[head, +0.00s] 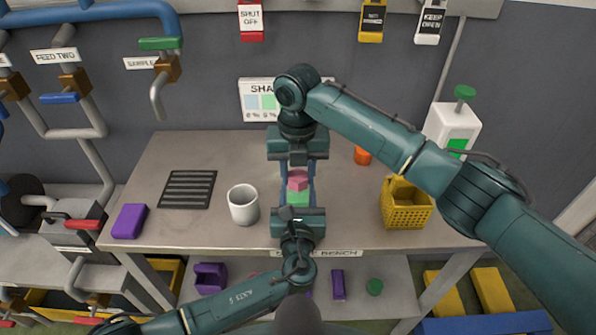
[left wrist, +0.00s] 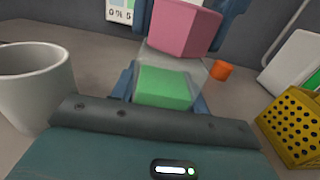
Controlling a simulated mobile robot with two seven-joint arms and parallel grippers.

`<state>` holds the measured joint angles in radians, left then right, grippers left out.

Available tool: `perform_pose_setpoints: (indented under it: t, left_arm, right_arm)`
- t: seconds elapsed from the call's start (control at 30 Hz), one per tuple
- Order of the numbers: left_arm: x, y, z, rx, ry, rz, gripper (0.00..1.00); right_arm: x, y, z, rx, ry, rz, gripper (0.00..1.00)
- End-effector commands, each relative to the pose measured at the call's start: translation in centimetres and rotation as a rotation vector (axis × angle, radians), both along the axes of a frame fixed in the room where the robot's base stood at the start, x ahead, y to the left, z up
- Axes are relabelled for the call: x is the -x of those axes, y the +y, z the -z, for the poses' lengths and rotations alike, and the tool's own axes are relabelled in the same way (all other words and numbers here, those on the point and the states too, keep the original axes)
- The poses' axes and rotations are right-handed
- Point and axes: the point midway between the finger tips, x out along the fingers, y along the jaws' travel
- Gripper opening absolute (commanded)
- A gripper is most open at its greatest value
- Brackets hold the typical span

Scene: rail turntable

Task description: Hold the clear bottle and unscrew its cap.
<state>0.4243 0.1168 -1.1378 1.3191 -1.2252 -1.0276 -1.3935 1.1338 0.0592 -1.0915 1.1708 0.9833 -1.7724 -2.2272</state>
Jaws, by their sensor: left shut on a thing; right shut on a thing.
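The clear bottle (left wrist: 190,68) stands between my two grippers, with green (left wrist: 165,88) showing on or in its lower part. My left gripper (head: 297,200) comes from the front and is shut on the bottle, one blue finger on each side. The pink cap (head: 297,181) is at the bottle's top and also shows in the left wrist view (left wrist: 185,30). My right gripper (head: 297,174) comes from behind and is shut on the cap. The cap looks turned a little relative to the bottle. I cannot tell whether it still touches the bottle's neck.
On the grey bench (head: 340,225) a white mug (head: 243,205) stands close left of my grippers. A yellow basket (head: 405,205) and an orange object (head: 362,156) are to the right. A purple block (head: 129,221) and a dark slotted grate (head: 187,189) lie left.

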Motion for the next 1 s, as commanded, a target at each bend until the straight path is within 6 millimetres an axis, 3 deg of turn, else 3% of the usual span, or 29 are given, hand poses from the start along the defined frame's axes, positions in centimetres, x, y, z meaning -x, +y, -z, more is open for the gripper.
perform_pose_setpoints:
  t: [0.3,0.63,0.67,0.93,1.0]
  left_arm:
    - [0.01,0.00,0.04,0.000,0.001,0.000,0.04]
    - [0.02,-0.01,0.03,0.000,0.001,0.000,0.04]
    - [0.02,-0.01,0.04,0.000,0.001,0.000,0.04]
    - [0.02,-0.01,0.04,0.000,0.001,0.000,0.04]
    - [0.02,-0.01,0.03,0.000,0.001,0.000,0.04]
  right_arm:
    - [0.01,0.10,0.00,0.000,0.000,-0.424,0.08]
    - [0.02,0.13,0.02,0.000,0.000,-0.495,0.08]
    - [0.02,0.13,0.02,0.000,0.000,-0.494,0.37]
    - [0.03,0.13,0.02,0.000,0.000,-0.493,0.60]
    - [0.03,0.13,0.02,0.000,0.000,-0.492,0.61]
